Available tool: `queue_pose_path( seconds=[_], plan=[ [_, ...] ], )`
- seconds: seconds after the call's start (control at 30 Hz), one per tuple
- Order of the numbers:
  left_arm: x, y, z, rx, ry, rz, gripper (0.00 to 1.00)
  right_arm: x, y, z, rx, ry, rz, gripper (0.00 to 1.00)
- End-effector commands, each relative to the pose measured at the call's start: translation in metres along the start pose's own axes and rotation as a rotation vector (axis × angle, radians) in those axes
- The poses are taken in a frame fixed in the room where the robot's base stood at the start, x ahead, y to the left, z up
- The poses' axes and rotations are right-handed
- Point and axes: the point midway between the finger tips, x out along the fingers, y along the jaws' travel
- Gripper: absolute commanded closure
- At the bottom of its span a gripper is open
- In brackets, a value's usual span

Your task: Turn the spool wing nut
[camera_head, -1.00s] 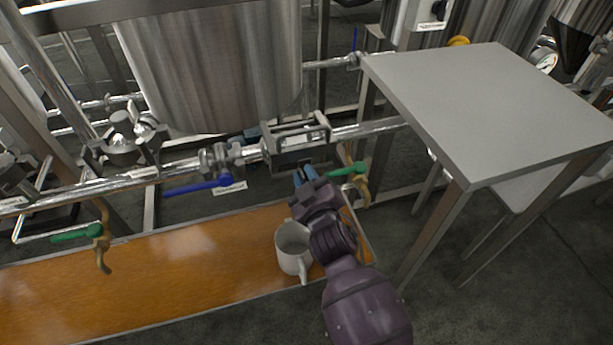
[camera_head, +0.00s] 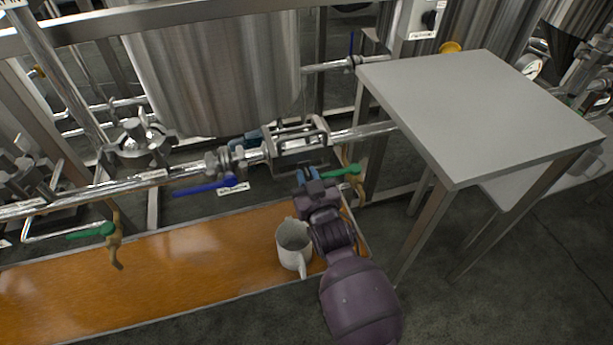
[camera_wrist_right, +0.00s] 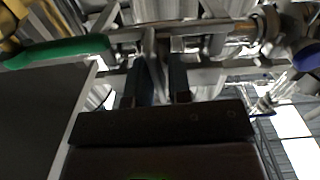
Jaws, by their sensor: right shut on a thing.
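The spool (camera_head: 292,157) is a metal open-framed section in the horizontal pipe, in the middle of the head view. My right gripper (camera_head: 307,174) is just below and in front of it, pointing up at it. In the right wrist view, my two dark fingers (camera_wrist_right: 157,85) are shut on a thin upright metal piece (camera_wrist_right: 151,62) under the pipe. It looks like the wing nut. In the head view the wing nut is hidden behind the gripper and the spool. My left gripper is not in view.
A green-handled valve (camera_head: 341,172) is close right of my gripper. A blue lever (camera_head: 205,187) hangs left of the spool. A grey table (camera_head: 480,110) fills the right side.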

Motion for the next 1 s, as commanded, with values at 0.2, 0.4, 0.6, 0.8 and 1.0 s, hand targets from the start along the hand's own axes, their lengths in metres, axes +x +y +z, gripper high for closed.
queue_pose_path(
  seconds=[0.2, 0.4, 0.6, 0.8, 1.0],
  plan=[
    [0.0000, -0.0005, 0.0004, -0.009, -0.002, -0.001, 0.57, -0.0001, 0.0010, -0.0003, 0.065, 0.000, 0.000, 1.00],
    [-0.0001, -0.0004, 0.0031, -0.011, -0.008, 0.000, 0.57, -0.0004, 0.0010, 0.0011, 0.083, -0.001, 0.000, 1.00],
    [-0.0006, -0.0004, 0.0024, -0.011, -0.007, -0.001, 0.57, -0.0005, 0.0009, 0.0016, 0.083, -0.002, 0.000, 1.00],
    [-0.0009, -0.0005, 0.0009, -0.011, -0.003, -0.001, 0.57, -0.0004, 0.0009, 0.0015, 0.082, -0.002, 0.000, 0.64],
    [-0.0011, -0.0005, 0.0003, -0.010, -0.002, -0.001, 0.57, -0.0002, 0.0009, 0.0008, 0.082, -0.001, 0.000, 0.61]
  ],
)
